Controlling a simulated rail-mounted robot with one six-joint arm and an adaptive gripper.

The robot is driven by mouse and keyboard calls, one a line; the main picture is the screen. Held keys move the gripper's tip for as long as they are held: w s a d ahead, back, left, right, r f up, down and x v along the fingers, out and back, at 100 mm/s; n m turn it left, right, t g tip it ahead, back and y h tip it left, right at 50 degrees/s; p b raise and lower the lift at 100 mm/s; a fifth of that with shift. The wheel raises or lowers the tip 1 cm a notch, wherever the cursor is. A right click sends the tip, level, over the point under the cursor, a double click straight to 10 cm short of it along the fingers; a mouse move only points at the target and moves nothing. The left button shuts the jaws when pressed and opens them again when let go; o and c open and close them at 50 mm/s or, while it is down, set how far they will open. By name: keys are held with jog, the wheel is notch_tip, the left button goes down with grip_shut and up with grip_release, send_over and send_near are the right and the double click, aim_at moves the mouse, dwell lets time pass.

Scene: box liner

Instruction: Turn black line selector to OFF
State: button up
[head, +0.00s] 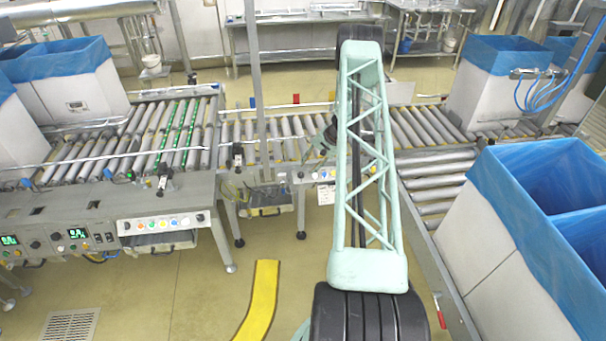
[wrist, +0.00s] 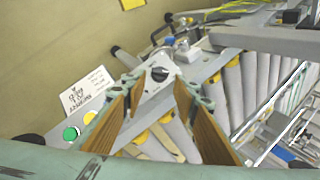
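The black line selector (wrist: 160,73) is a small dark knob on a pale panel face in the wrist view. Its pointer setting is too small to read. My gripper (wrist: 160,88) is open, with its two brown-padded fingers apart. The knob shows between the fingertips, and I see no contact with it. In the head view, the small control panel (head: 318,174) sits at the front edge of the middle conveyor, partly covered by my pale green arm. The selector cannot be made out there, and my gripper is mostly hidden behind the arm.
In the wrist view, a green button (wrist: 71,134), a yellow button (wrist: 90,117) and a white label (wrist: 88,90) lie left of the knob. Conveyor rollers (wrist: 233,90) run to the right. A lined box (head: 500,235) stands at right in the head view.

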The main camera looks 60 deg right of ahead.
aim_at(302, 174)
jog(key=shift+x, duration=3.85)
jog(key=shift+c, duration=0.6)
jog(key=c, duration=0.5)
